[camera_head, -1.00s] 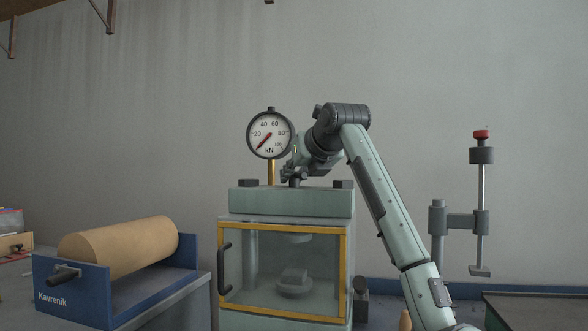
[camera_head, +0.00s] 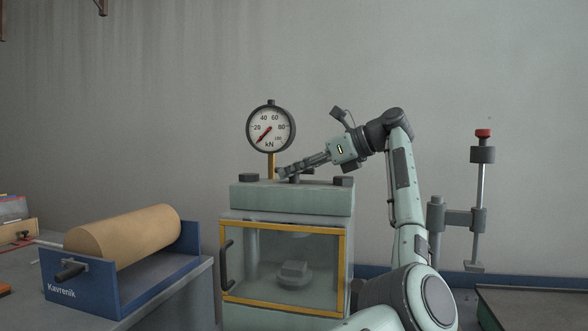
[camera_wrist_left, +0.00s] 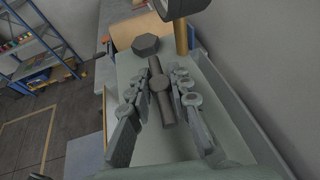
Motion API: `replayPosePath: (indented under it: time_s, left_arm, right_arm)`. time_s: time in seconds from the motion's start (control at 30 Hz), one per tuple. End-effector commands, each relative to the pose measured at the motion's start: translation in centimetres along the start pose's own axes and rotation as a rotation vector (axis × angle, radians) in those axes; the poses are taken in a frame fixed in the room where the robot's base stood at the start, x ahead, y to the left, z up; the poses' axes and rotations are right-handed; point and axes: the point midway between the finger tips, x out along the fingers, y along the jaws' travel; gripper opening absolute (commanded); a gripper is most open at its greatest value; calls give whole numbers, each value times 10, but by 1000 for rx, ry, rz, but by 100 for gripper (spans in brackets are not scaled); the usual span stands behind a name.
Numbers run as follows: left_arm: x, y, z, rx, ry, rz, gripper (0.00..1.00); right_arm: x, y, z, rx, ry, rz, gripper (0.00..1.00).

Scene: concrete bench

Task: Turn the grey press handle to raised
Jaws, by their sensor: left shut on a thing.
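The grey press handle (camera_wrist_left: 167,112) is a short round bar with a round boss, on top of the pale green press (camera_head: 245,196). In the left wrist view it lies between the two fingers of my left gripper (camera_wrist_left: 158,84), which is shut on it. In the head view my left gripper (camera_head: 287,172) reaches leftward and down to the press top, and its fingers largely cover the handle. The handle's exact angle is hard to tell there. My right gripper is not in view.
A round kN gauge (camera_head: 270,129) stands on a brass post just behind the press top. Dark hex bolts (camera_head: 342,181) sit at the top's corners. A blue cradle (camera_head: 150,291) with a tan roll is at left. A red-topped stand (camera_head: 482,200) is at right.

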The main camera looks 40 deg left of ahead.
Motion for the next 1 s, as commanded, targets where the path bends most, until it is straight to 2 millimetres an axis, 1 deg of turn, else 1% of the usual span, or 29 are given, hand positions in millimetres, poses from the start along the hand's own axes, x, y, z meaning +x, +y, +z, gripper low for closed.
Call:
replayPosePath:
  time_s: [0.2,0.6,0.63,0.8,1.0]
  left_arm:
    - [0,0,0,-15,1,36,0]
    - [0,0,0,-17,3,42,0]
    - [0,0,0,-17,3,42,20]
    - [0,0,0,-17,3,42,41]
    - [0,0,0,-17,2,42,41]
  right_arm:
    - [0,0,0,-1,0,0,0]
    - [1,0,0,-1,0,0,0]
    - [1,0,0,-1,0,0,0]
    - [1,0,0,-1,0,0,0]
    - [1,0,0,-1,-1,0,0]
